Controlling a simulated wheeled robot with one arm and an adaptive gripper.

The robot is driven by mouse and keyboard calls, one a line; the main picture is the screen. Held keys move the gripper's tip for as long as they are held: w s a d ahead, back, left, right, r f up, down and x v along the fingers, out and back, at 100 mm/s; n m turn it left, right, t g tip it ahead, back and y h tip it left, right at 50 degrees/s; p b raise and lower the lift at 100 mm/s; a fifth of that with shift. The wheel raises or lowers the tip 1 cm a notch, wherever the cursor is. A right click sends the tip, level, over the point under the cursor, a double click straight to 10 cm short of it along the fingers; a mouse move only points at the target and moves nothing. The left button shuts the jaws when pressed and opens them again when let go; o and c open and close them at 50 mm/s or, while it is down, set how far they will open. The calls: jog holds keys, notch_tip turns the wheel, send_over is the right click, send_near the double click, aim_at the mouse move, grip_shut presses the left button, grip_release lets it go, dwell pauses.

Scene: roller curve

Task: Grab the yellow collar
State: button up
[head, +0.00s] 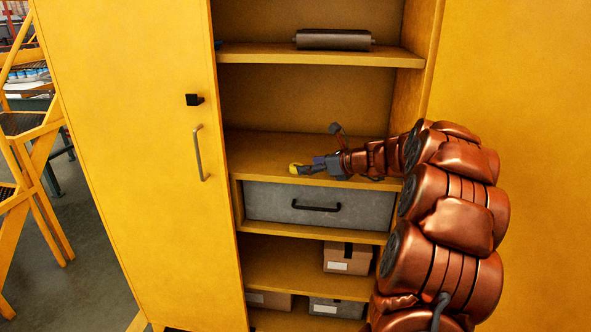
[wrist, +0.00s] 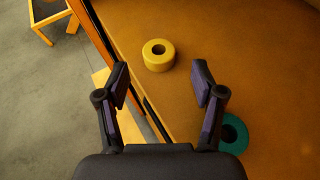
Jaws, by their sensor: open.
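The yellow collar (wrist: 158,63) is a short thick ring with a dark centre hole. My gripper (wrist: 160,82) is open and empty. In the wrist view the collar is beyond the fingertips, roughly in line with the gap between them, and apart from both. In the head view my gripper (head: 312,167) is just right of the collar, over the middle shelf.
A teal ring (wrist: 233,133) lies on the shelf beside my right finger, partly hidden. The shelf's front edge runs close to the left. A grey drawer (head: 270,203) is below, and a dark roller (head: 333,40) lies on the shelf above. The yellow door (head: 140,120) stands at left.

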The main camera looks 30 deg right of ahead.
aim_at(294, 166)
jog(key=shift+x, duration=2.35)
jog(key=shift+r, duration=0.1)
jog(key=shift+c, duration=0.2)
jog(key=shift+a, duration=0.1)
jog(key=c, duration=1)
